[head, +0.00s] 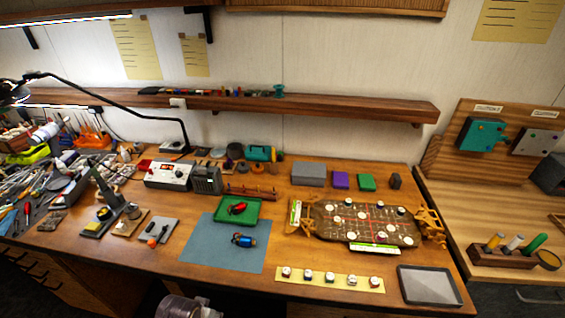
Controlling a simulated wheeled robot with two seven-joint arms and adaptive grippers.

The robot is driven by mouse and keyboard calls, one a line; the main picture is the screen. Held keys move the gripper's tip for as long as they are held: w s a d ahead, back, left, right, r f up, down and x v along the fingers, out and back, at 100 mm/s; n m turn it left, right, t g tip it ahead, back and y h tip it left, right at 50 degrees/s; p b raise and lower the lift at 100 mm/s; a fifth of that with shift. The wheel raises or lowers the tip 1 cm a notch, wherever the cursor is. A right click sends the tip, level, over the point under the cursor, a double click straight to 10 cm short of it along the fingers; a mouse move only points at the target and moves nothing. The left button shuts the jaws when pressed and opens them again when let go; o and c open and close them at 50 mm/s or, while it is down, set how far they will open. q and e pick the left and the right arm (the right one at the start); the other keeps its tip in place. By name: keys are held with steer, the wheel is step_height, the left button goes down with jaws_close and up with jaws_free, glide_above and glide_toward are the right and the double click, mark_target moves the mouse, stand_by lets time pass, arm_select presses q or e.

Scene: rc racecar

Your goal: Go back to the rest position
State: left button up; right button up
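Neither of my grippers' fingers shows in the head view. A grey metallic part juts up at the bottom edge, left of centre; I cannot tell which part it is. A small red car-like object (237,208) lies in a green tray (222,220) on the workbench. A blue car-like object (244,240) with a dark end lies on a blue mat (200,250) in front of the tray. No gripper is seen touching either one.
A board with white round pieces (361,209) stands right of the mat, with a strip of small pieces (300,284) in front. A dark tray (428,286) lies at the front right. Tools crowd the left. A lamp arm (110,102) and a shelf (340,106) overhang the back.

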arm_select(q)
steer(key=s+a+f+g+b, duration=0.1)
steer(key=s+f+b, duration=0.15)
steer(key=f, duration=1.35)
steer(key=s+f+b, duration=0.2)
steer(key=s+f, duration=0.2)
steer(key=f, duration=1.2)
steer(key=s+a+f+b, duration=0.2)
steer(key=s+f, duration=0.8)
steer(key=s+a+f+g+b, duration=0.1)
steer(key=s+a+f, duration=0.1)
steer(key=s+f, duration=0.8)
steer(key=shift+b, duration=0.4)
